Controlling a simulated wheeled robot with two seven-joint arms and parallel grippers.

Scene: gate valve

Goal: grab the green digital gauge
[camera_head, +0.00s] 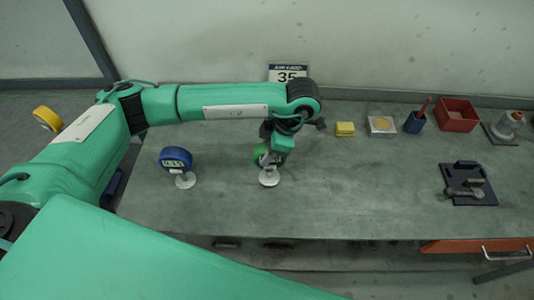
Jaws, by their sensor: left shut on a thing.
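The green digital gauge (260,153) stands upright on a small white round base (269,178) on the workbench (350,205), left of the middle. My left arm comes in from the left and reaches over the bench. My left gripper (267,158) points down at the gauge and is shut on it. The gripper hides much of the gauge, and its display is not visible. The base seems to be at bench level; I cannot tell if it touches the bench. My right gripper is out of view.
A blue digital gauge (176,160) stands left of the green one. Along the back are a yellow block (345,129), a blue cup (415,123) and a red bin (457,115). A black fixture (468,184) lies at right. The bench middle is clear.

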